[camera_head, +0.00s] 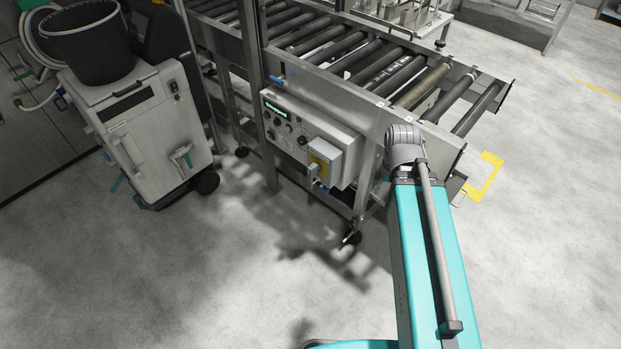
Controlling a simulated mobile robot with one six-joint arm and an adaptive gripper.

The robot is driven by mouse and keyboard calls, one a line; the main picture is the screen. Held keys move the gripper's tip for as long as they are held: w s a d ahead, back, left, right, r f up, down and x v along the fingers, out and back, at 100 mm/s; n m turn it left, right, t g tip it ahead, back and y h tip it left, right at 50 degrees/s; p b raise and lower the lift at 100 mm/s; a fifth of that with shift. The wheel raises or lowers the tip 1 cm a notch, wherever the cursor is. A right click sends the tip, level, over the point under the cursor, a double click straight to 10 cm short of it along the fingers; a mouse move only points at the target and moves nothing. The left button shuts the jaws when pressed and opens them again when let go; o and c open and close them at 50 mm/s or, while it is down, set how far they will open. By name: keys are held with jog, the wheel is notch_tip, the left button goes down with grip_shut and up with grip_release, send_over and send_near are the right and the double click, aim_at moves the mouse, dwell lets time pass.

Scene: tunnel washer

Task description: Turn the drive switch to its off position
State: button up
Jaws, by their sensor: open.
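A grey control box (284,118) is mounted on the side of the roller conveyor, with a green label and several small dark knobs or buttons on its face. At its right end a smaller grey box (345,148) carries a yellow plate (321,160) with a switch handle on it, which looks like the drive switch. The handle is too small for me to tell its position.
The roller conveyor (335,78) runs across the top on metal legs. A pale wheeled machine (145,130) with a black bucket (88,42) on top stands at the left. The concrete floor (230,265) in front is clear. A yellow floor marking (487,178) lies at the right.

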jog(key=w+a+f+m+t+h+b, duration=0.1)
jog(key=w+a+f+h+b, duration=0.15)
jog(key=f+b, duration=0.4)
jog(key=w+a+f+m+t+h+b, duration=0.1)
jog(key=w+f+m+h+b, duration=0.1)
jog(key=w+f+b, duration=0.35)
jog(key=m+t+h+b, duration=0.55)
jog(key=t+b, duration=0.65)
jog(key=b, duration=2.2)
send_near(309, 178)
jog(key=v, duration=0.3)
jog(key=shift+a+f+n+h, duration=0.3)
jog(key=shift+a+n+h, duration=0.05)
jog(key=shift+n+h, duration=0.1)
jog(key=shift+w+d, duration=0.1)
jog(key=x, duration=1.3)
jog(key=shift+w+d+r, duration=0.1)
jog(key=shift+w+d, duration=0.15)
